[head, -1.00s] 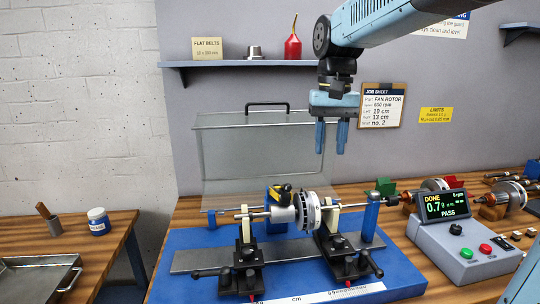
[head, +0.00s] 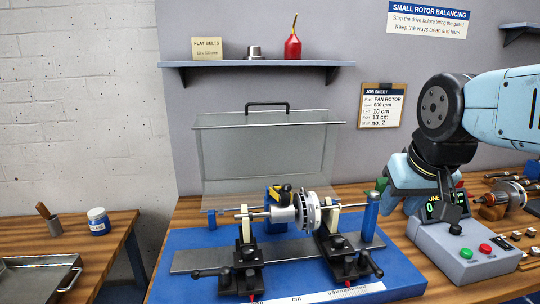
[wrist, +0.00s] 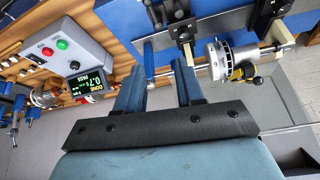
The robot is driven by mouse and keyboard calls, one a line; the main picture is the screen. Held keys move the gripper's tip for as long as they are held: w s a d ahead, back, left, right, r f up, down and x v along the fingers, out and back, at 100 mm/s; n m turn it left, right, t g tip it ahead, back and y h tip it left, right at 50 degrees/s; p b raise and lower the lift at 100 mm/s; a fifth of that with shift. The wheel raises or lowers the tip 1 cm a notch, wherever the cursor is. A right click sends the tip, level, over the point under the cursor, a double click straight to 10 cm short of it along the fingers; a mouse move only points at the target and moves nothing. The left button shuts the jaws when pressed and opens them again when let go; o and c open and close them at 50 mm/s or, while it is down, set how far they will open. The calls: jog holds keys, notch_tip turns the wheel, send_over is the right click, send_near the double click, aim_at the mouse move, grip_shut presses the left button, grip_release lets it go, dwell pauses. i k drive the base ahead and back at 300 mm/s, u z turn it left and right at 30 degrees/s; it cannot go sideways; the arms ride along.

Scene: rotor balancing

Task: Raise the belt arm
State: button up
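The rotor (head: 308,211), a white disc on a steel shaft, lies across two black stands on the blue bench. Beside its left face is a yellow-and-black part (head: 283,192), which looks like the belt arm; its exact position is partly hidden by the rotor. In the wrist view the rotor (wrist: 213,60) and the yellow part with a black knob (wrist: 240,72) show at upper right. My gripper (wrist: 158,80) is open and empty, its two blue fingers apart.
The control box (head: 465,258) with green and red buttons is close to my gripper; its display (wrist: 90,84) reads DONE and PASS in the wrist view. A clear guard (head: 265,160) stands raised behind the rotor. A blue post (head: 371,212) rises at the shaft's right end.

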aim_at(281, 188)
jog(key=z, duration=0.25)
jog(key=k, duration=1.2)
jog(key=u, duration=0.05)
